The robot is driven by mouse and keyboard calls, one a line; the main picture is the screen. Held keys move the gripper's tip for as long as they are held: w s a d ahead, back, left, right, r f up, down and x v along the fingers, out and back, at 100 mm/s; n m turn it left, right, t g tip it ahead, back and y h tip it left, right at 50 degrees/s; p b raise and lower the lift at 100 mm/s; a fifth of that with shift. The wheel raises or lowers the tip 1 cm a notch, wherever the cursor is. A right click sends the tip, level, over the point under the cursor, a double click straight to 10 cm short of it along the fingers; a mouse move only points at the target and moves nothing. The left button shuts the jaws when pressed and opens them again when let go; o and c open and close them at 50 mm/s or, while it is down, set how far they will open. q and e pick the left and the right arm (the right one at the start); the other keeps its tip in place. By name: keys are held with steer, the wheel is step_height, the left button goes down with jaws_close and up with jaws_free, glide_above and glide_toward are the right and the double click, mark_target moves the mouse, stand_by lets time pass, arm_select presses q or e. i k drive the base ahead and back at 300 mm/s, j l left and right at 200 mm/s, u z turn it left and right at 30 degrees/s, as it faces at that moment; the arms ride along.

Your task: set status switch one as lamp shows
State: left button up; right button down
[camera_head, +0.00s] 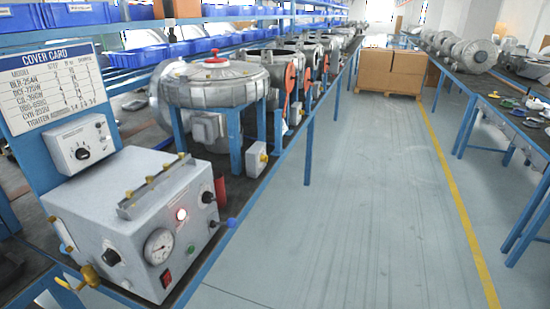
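A grey metal test box (125,200) stands on the bench at the lower left. A round lamp (181,214) on its front face glows white with a reddish rim. I cannot read which control is status switch one. Neither of my grippers shows.
A cover card (55,85) stands behind the boxes. Blowers (215,82) line the bench. The aisle floor (350,200) is clear up to cardboard boxes (390,70).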

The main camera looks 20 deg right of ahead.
mark_target(264, 158)
steer(key=i+l, duration=0.1)
steer(key=l, duration=0.2)
steer(key=i+l+u, duration=0.1)
steer(key=l, duration=0.2)
steer(key=i+l, duration=0.15)
steer(key=l, duration=0.2)
steer(key=i+l+u, duration=0.1)
steer(key=l, duration=0.25)
steer(key=i+l, duration=0.25)
steer(key=l, duration=0.15)
steer(key=i+l+u, duration=0.15)
steer(key=l, duration=0.25)
steer(key=i+l, duration=0.2)
steer(key=l, duration=0.2)
steer(key=i+l+u, duration=0.15)
steer(key=l, duration=0.25)
steer(key=i+l, duration=0.15)
steer(key=l, duration=0.25)
steer(key=i+l+u, duration=0.15)
steer(key=l, duration=0.3)
